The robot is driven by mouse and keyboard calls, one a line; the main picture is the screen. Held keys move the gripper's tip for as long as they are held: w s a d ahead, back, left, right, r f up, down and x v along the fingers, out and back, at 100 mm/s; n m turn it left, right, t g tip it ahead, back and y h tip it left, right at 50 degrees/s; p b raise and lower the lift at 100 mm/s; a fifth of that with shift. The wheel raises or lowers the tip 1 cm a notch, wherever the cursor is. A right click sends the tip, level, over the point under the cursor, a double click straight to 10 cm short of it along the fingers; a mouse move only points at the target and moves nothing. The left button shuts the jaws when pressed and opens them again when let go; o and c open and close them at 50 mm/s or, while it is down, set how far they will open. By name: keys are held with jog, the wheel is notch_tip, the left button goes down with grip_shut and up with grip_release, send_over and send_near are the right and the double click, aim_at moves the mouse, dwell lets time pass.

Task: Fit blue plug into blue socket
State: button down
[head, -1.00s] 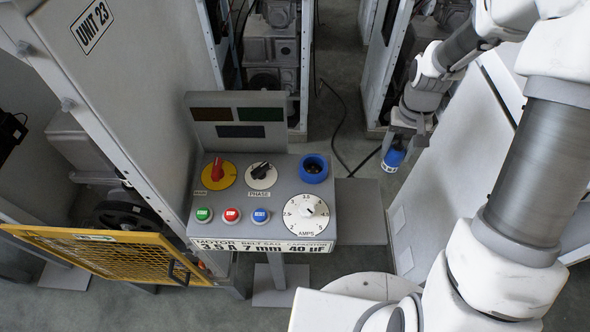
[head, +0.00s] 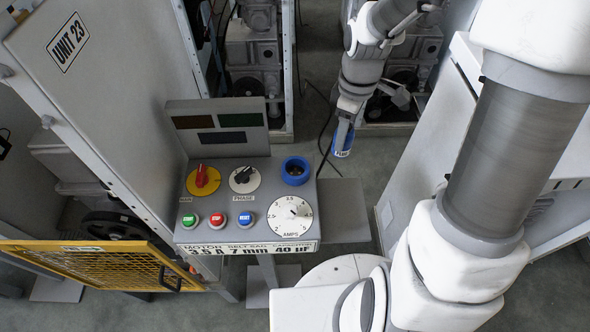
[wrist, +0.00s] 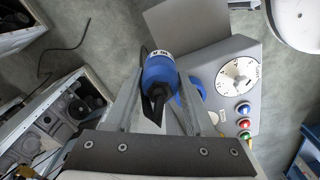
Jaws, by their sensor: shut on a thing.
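The blue plug (head: 343,140) is held in my gripper (head: 346,122), right of the panel in the head view. In the wrist view the plug (wrist: 160,72) sits between the two fingers of my gripper (wrist: 158,82), with a white label band at its far end and a black part toward the wrist. The blue socket (head: 295,171) is a round ring with a dark middle at the panel's upper right. In the wrist view the socket (wrist: 180,98) is partly hidden behind the finger and plug. The plug is apart from the socket.
The grey panel (head: 222,240) carries a red knob (head: 202,176), a black knob (head: 243,176), an amps dial (head: 290,216) and several push buttons. Its raised back plate (head: 192,108) stands behind. A yellow mesh gate (head: 95,268) is at left.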

jog(key=s+r+n+p, duration=0.1)
jog(key=s+r+n, duration=0.45)
jog(key=n, duration=0.75)
send_near(295, 174)
jog(key=shift+a+f+b, duration=0.15)
jog(key=shift+f+b, duration=0.2)
jog(key=shift+f, duration=1.15)
jog(key=shift+f, duration=0.15)
jog(key=shift+c, duration=1.3)
grip_release()
